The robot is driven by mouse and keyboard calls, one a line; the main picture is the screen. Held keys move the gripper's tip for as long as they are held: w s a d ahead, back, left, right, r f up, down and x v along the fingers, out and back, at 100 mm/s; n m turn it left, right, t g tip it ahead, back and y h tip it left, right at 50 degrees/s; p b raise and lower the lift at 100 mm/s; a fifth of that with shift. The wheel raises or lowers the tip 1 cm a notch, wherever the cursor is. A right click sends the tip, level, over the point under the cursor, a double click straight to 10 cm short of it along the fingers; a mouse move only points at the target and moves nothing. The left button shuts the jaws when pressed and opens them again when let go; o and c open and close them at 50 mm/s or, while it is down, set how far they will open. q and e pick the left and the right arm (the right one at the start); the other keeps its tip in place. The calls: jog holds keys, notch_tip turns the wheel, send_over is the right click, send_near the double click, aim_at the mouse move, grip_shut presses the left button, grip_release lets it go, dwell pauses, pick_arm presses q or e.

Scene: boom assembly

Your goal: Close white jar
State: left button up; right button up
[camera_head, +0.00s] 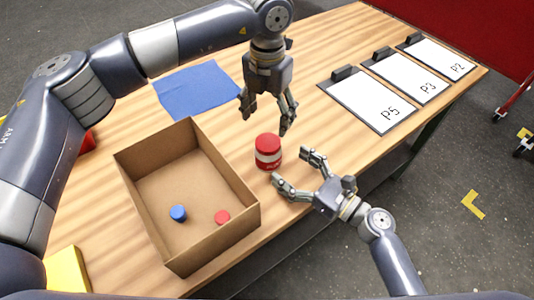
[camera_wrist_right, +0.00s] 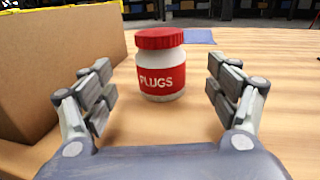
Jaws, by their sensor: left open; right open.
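A white jar (camera_head: 268,155) with a red band and a red lid (camera_head: 267,139) stands upright on the table, right of the cardboard box. In the right wrist view the jar (camera_wrist_right: 161,82) reads "PLUGS", and its red lid (camera_wrist_right: 159,38) sits on top; I cannot tell how tightly. My left gripper (camera_head: 265,120) is open, pointing down above and behind the jar, apart from it. My right gripper (camera_head: 292,172) is open and low over the table in front of the jar. Its fingers (camera_wrist_right: 162,95) show on either side of the jar in the wrist view, nearer the camera and not touching it.
An open cardboard box (camera_head: 130,163) left of the jar holds a blue plug (camera_head: 178,213) and a red plug (camera_head: 222,217). A blue mat (camera_head: 197,88) lies behind. Clipboards marked P5 (camera_head: 370,103), P3 (camera_head: 408,77) and P2 (camera_head: 440,57) lie at right. A yellow object (camera_head: 66,272) is front left.

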aim_at(268, 150)
pick_arm(q)
jog(key=shift+d, duration=0.1)
pick_arm(e)
jog(key=x, duration=0.8)
jog(key=shift+w, duration=0.15)
jog(key=shift+c, duration=0.2)
jog(key=c, duration=1.9)
pick_arm(q)
jog(key=n, duration=0.4)
jog(key=shift+r, duration=0.1)
jog(key=n, duration=1)
jog(key=shift+r, duration=0.1)
jog(key=n, duration=0.4)
